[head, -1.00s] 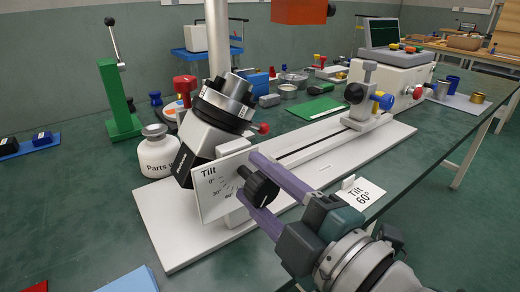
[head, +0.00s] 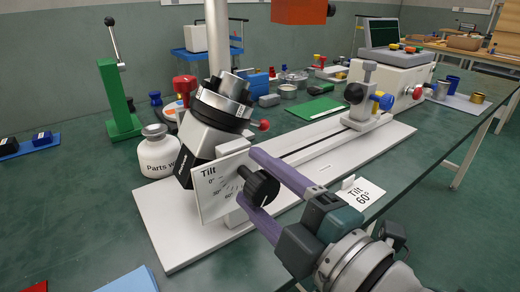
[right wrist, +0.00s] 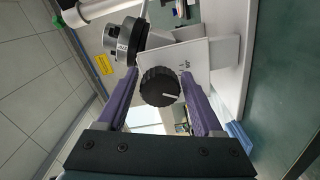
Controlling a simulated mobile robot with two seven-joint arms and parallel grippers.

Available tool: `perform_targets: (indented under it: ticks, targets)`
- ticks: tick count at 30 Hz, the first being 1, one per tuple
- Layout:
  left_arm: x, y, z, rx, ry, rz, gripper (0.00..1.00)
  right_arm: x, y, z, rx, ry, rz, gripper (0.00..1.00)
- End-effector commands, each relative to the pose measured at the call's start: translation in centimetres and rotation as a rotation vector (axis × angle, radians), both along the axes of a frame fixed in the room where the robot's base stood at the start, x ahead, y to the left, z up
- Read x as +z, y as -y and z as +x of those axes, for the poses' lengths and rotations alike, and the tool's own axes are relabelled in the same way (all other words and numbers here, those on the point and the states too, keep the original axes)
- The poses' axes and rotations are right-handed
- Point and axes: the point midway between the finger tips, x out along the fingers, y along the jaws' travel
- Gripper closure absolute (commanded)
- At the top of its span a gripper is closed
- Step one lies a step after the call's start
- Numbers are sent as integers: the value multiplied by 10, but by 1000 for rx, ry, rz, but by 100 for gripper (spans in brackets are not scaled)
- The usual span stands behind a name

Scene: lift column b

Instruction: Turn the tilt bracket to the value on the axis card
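The tilt bracket (head: 212,128) is a white and dark body leaning on a long white base. Its white dial plate (head: 212,190) reads "Tilt" with 0° legible; the other marks are small and partly covered by the black knob (head: 262,187). The axis card (head: 361,195) reads "Tilt 60°". My right gripper (head: 246,178) has its purple fingers open on either side of the knob. In the right wrist view the knob (right wrist: 159,87) sits between the fingertips, with a white line towards its right side; finger contact is not clear. My left gripper is not in view.
A white jar (head: 158,155) and a green lever stand (head: 119,100) are left of the bracket. A blue block (head: 130,281) lies at the front left.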

Motion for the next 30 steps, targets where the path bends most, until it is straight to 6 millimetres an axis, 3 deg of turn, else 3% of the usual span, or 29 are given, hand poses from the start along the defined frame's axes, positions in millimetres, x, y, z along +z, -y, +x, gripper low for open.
perform_targets:
  ticks: [3,13,24,30]
  targets:
    - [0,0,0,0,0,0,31,0,0,0,0,-1,1,19]
    - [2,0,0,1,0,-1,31,0,5,-6,0,-3,0,19]
    - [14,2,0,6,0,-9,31,0,45,-63,0,-4,-2,19]
    - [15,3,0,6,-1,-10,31,0,57,-79,0,-1,1,19]
